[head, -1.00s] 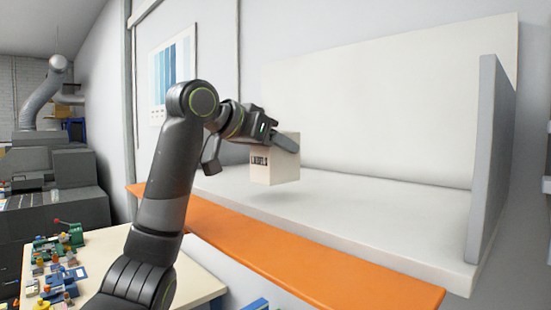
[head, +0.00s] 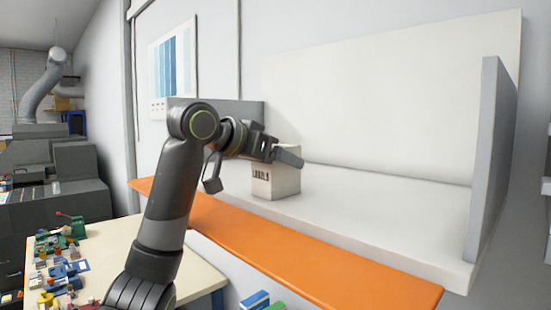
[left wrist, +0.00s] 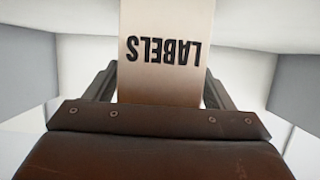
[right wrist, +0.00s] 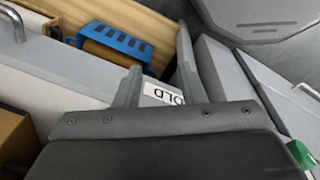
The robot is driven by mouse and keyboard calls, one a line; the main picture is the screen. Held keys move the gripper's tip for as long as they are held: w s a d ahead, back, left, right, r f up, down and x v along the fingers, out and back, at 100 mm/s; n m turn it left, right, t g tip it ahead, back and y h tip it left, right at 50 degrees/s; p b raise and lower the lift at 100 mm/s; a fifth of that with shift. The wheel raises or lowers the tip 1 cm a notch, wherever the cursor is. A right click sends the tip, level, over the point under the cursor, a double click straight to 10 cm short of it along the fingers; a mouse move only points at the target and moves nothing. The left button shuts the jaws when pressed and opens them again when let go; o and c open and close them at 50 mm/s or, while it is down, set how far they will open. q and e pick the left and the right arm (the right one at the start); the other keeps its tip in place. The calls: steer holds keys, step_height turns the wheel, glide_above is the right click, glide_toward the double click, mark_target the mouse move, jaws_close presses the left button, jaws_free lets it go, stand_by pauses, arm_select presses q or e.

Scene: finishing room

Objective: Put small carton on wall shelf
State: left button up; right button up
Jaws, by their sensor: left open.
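The small carton (head: 277,184), a pale box with "LABELS" printed on it, stands upright on the white wall shelf (head: 380,215), near its left part. My left gripper (head: 287,157) is at the carton's top, its fingers open on either side of it. The left wrist view shows the carton (left wrist: 165,75) between the two fingers, its lettering upside down. My right gripper (right wrist: 158,85) shows only in the right wrist view. It is open with nothing held, above a surface with a label partly reading "OLD".
The shelf has grey end panels at left (head: 230,112) and right (head: 490,160), and an orange front strip (head: 300,262). The shelf right of the carton is clear. A table (head: 120,255) with small tools stands below left. A blue object (right wrist: 115,42) lies near the right gripper.

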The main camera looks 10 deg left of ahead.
arm_select(q)
steer(key=shift+r, duration=0.1)
steer(key=shift+s+a+r+b, duration=0.1)
steer(key=shift+s+a+b, duration=0.15)
steer(key=shift+s+b, duration=0.2)
steer(key=b+v, duration=0.5)
steer(key=v, duration=0.6)
steer(key=shift+b, duration=0.35)
